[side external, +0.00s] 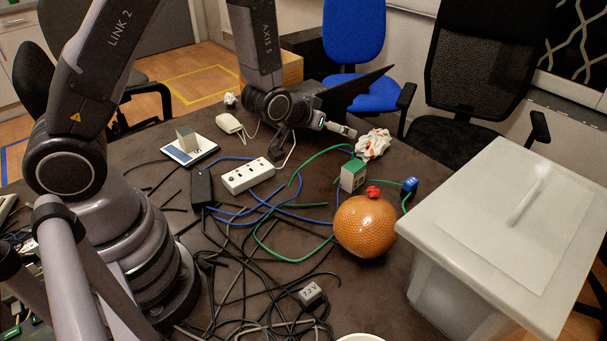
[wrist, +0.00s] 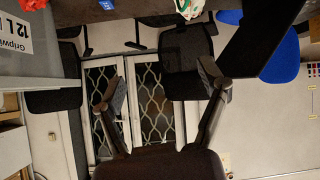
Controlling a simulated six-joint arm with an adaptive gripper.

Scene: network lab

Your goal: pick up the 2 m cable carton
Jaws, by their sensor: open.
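A small green-and-white carton (side external: 353,175) stands on the dark table, just behind the orange ball, with a green cable beside it. Its print is too small to read, so I cannot confirm that it is the 2 m carton. My gripper (side external: 340,129) is above the far part of the table, behind the carton and apart from it, pointing right. In the wrist view its two fingers (wrist: 163,86) are spread wide with nothing between them. The wrist view faces chairs and a patterned cabinet or window; I cannot make out the carton there.
An orange ball (side external: 365,227) with a red scrap stands near the carton. Crumpled paper (side external: 372,145) lies behind it; a small blue box (side external: 409,186) is right. A lidded bin (side external: 480,225) fills the right. Tangled cables, a power strip (side external: 248,176) and a labelled white block (side external: 310,294) lie around.

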